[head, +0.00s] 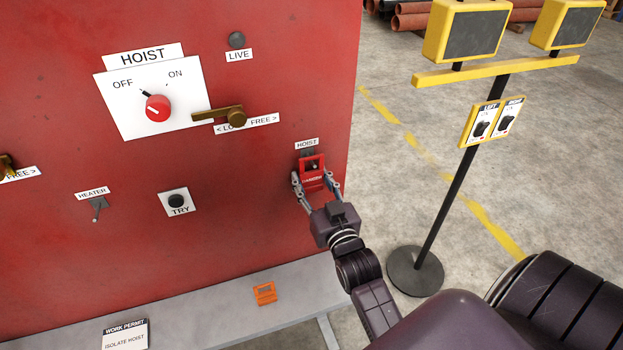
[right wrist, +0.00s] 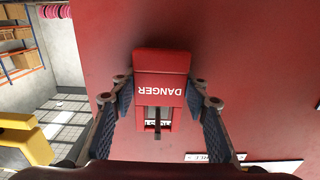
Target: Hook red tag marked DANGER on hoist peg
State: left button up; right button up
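The red tag marked DANGER (head: 312,181) is upright against the red panel, just under the small HOIST label (head: 307,143). In the right wrist view the tag (right wrist: 160,88) appears upside down, with its opening away from the lettering. The hoist peg (right wrist: 157,128) shows dark within that opening; how far it passes through is hard to tell. My right gripper (head: 316,184) has one finger along each side edge of the tag. In the wrist view its pads (right wrist: 160,97) appear to press both edges. My left gripper is out of view.
The panel carries the HOIST switch (head: 157,107), a brass lever (head: 231,115), a TRY button (head: 176,201) and a HEATER toggle (head: 98,205). An orange item (head: 264,293) and a work permit (head: 125,336) lie on the grey ledge (head: 205,325). A lamp stand (head: 440,200) is at right.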

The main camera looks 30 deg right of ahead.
jog(key=o, duration=0.5)
jog(key=shift+s, duration=0.1)
jog(key=v, duration=0.7)
jog(key=shift+s+a, duration=0.1)
